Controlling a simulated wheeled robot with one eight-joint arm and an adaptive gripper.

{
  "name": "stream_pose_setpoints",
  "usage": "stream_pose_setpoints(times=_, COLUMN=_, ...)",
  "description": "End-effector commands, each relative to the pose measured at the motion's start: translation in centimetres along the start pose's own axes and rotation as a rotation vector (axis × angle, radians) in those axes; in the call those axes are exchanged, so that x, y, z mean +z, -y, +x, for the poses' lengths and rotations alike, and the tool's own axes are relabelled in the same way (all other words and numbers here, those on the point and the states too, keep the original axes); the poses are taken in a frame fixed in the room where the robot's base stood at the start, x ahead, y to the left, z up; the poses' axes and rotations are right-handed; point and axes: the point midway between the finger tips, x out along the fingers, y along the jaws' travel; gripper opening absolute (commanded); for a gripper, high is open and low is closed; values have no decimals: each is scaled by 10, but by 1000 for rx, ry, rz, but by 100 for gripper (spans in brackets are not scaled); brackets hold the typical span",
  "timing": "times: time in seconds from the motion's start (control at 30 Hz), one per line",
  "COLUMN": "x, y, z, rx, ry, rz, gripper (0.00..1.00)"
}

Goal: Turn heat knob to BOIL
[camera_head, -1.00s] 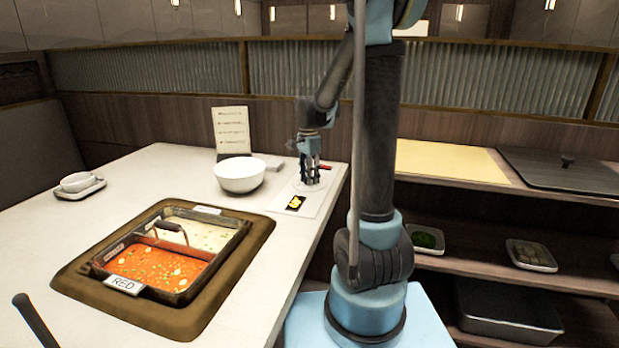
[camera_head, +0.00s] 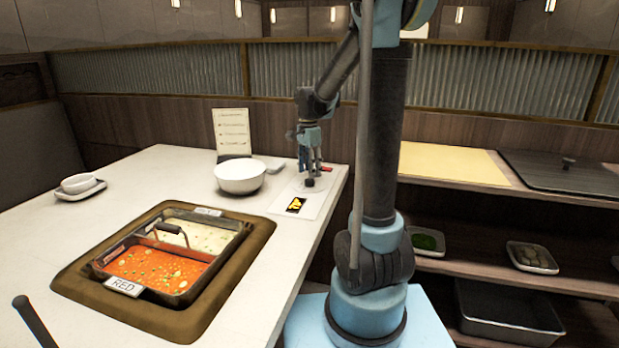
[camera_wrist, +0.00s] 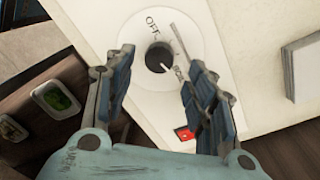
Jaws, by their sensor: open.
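The heat knob is a dark round knob (camera_head: 310,183) on a pale dial plate at the table's right side. In the wrist view the knob (camera_wrist: 158,57) sits in a white round dial (camera_wrist: 135,45) with OFF printed above it. Partly hidden lettering, apparently BOIL, is at the knob's lower right. A thin grey bar (camera_wrist: 179,43) lies on the dial's right side. My gripper (camera_head: 311,172) is above the knob, fingers pointing down. In the wrist view my gripper (camera_wrist: 155,64) is open, its fingers apart on either side of the knob, with nothing held.
A black panel with an orange mark (camera_head: 296,204) is in front of the dial. A white bowl (camera_head: 240,176) and a menu card (camera_head: 233,132) stand to the left. A two-part soup pot (camera_head: 180,283) sits in the table. A shelf unit (camera_head: 470,192) is at right.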

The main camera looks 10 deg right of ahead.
Motion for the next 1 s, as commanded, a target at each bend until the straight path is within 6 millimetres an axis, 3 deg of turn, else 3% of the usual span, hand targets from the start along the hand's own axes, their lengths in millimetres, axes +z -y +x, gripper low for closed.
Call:
stream_pose_setpoints(times=0.3, x=0, y=1, z=-54, rx=0, ry=1, rz=0, gripper=51)
stream_pose_setpoints(times=0.5, x=0, y=1, z=-76, rx=0, ry=1, rz=0, gripper=51)
stream_pose_setpoints(times=1.0, x=0, y=1, z=-83, rx=-1, ry=1, rz=-2, gripper=51)
